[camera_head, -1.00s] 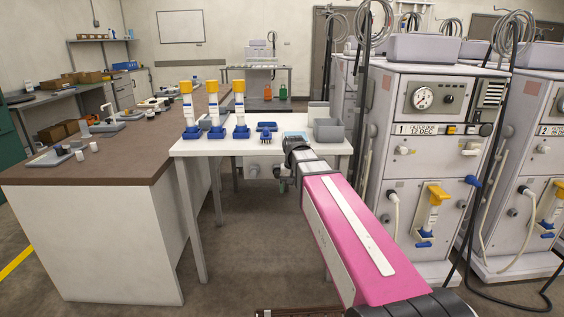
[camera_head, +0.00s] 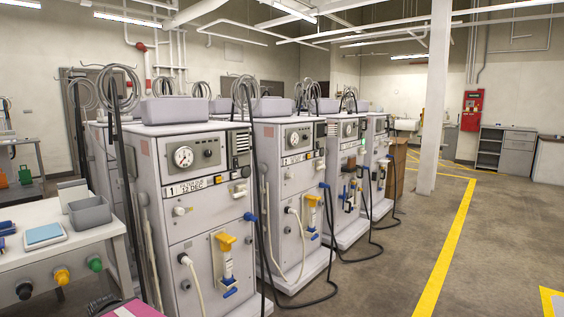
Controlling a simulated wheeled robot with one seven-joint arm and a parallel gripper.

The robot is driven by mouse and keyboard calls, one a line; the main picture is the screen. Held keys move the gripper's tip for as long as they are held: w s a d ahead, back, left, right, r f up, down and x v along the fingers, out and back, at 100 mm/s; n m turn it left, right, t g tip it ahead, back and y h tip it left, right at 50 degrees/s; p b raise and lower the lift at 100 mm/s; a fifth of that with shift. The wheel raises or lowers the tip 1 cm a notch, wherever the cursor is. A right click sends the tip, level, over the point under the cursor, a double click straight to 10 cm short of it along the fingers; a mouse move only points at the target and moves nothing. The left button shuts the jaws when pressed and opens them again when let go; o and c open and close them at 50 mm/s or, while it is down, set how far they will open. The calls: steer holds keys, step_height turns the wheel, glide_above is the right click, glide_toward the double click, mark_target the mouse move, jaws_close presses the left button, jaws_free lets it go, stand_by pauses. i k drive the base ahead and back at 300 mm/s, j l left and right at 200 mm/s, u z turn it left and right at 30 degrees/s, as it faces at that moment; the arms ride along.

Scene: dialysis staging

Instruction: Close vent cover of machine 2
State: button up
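Machine 2 (camera_head: 286,185) is a white dialysis machine with a "2" label, second from the front in the row. Its upper front carries a round gauge and a small dark slatted vent (camera_head: 321,130) at the upper right. The vent is too small to tell whether its cover is open or shut. Machine 1 (camera_head: 205,225) stands nearer, to its left, and hides part of its side. It has a similar dark slatted vent (camera_head: 240,141). A bit of my pink arm shows at the bottom left edge; my gripper is out of view.
A white table (camera_head: 75,238) with a grey bin (camera_head: 89,212) stands at the left. Dark hoses and cables hang before the machines and trail on the floor. Floor is open right of the machines, around a yellow line (camera_head: 445,250).

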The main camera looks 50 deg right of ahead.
mark_target(337, 133)
steer(key=i+z, duration=0.1)
steer(key=z, duration=0.65)
steer(key=i+z, duration=0.15)
steer(key=z, duration=1.15)
steer(key=i+l+z, duration=0.35)
steer(key=i+z, duration=0.7)
steer(key=i, duration=1.3)
steer(key=i+l, duration=0.1)
steer(key=i, duration=1.65)
steer(key=i+u, duration=0.4)
steer(key=i+l+u, duration=0.2)
steer(key=i+u, duration=0.15)
steer(key=i+l+u, duration=0.25)
steer(key=i+u, duration=0.15)
steer(key=i+l+u, duration=0.35)
